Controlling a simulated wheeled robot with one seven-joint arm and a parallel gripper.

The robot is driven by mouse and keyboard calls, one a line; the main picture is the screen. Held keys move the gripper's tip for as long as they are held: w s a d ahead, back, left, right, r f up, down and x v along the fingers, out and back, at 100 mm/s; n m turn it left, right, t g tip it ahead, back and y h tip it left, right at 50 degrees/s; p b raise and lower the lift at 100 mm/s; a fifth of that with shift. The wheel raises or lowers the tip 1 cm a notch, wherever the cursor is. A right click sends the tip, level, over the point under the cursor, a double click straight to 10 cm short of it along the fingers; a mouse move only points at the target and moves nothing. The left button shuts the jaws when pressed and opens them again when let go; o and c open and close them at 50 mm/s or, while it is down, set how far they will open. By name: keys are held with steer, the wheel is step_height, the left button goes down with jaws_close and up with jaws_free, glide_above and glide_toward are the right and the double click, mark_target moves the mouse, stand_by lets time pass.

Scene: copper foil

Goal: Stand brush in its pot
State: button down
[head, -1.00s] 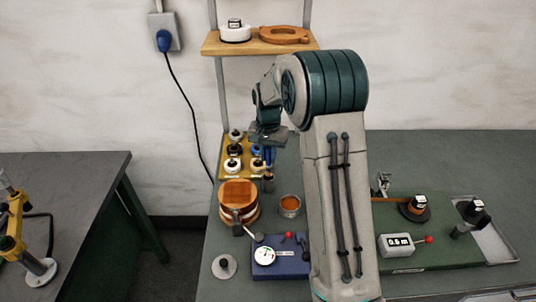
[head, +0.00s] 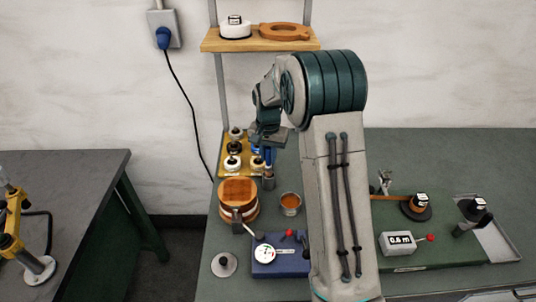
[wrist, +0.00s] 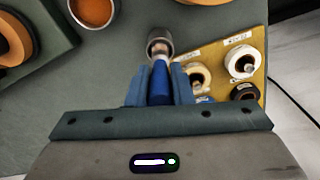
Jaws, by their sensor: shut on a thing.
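The brush has a blue handle, seen in the wrist view (wrist: 160,82). My gripper (wrist: 160,92) is shut on the handle, with a blue finger on each side. The pot is a small grey metal cup (wrist: 160,38), just beyond the fingers in the wrist view; it also shows in the head view (head: 268,183). The brush's pale lower end overlaps the pot's mouth; I cannot tell how deep it is. In the head view my gripper (head: 267,149) is above the pot, pointing down, and partly hides the brush.
A yellow rack with several spools (wrist: 212,60) stands close beside the pot. A blue gauge box (head: 282,262) is nearer. A wooden shelf (head: 260,46) hangs above.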

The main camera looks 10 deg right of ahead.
steer(key=shift+f+b, duration=0.35)
steer(key=shift+f, duration=0.25)
steer(key=c, duration=0.9)
jaws_free()
steer(key=shift+r+p, duration=0.75)
steer(key=shift+r, duration=0.4)
steer(key=shift+r+p, duration=2.1)
steer(key=shift+r, duration=1.3)
